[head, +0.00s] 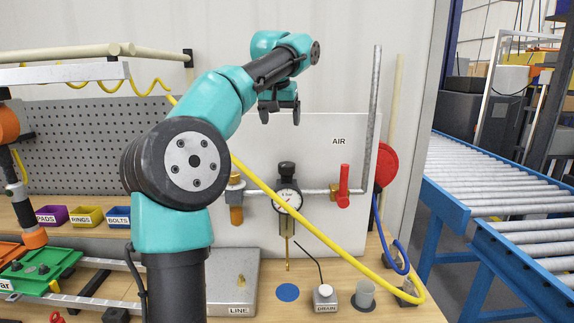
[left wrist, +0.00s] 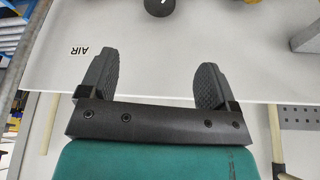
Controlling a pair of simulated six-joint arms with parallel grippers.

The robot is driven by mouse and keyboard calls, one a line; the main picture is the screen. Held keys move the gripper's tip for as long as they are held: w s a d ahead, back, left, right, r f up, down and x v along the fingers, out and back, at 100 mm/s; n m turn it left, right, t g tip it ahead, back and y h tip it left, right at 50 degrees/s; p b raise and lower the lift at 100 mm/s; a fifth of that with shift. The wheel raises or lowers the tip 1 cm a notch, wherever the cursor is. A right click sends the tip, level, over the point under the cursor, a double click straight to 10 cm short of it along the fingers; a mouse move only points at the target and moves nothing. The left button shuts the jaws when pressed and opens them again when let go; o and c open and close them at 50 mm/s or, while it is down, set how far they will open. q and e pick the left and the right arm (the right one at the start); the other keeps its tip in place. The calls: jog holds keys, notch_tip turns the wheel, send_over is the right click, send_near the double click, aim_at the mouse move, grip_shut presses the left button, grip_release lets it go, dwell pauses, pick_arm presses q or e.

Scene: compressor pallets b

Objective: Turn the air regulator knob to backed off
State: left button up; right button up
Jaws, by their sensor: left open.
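The air regulator has a black knob (head: 287,168) on top of a round gauge (head: 288,200), mounted on a grey pipe in front of the white AIR panel (head: 325,250). My left gripper (head: 280,114) is open and empty, up and slightly left of the knob in the head view, with a clear gap between them. In the left wrist view, its two dark fingers (left wrist: 155,75) are spread apart with nothing between them. A dark round part, apparently the knob (left wrist: 158,6), shows at that view's top edge. My right gripper is out of view.
A red valve handle (head: 343,185) sits on the pipe right of the gauge. A drain button (head: 324,294) and a grey cup (head: 365,290) stand on the bench. A roller conveyor (head: 480,180) is at right.

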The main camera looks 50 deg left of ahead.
aim_at(287, 164)
pick_arm(q)
jog(key=shift+s+a+m+t, duration=0.15)
jog(key=shift+s+m+t, duration=0.15)
jog(key=shift+m, duration=0.3)
jog(key=shift+w, duration=0.1)
jog(key=x, duration=1.7)
jog(key=shift+f, duration=0.2)
jog(key=shift+c, duration=0.3)
jog(key=c, duration=0.9)
jog(key=shift+o, duration=0.2)
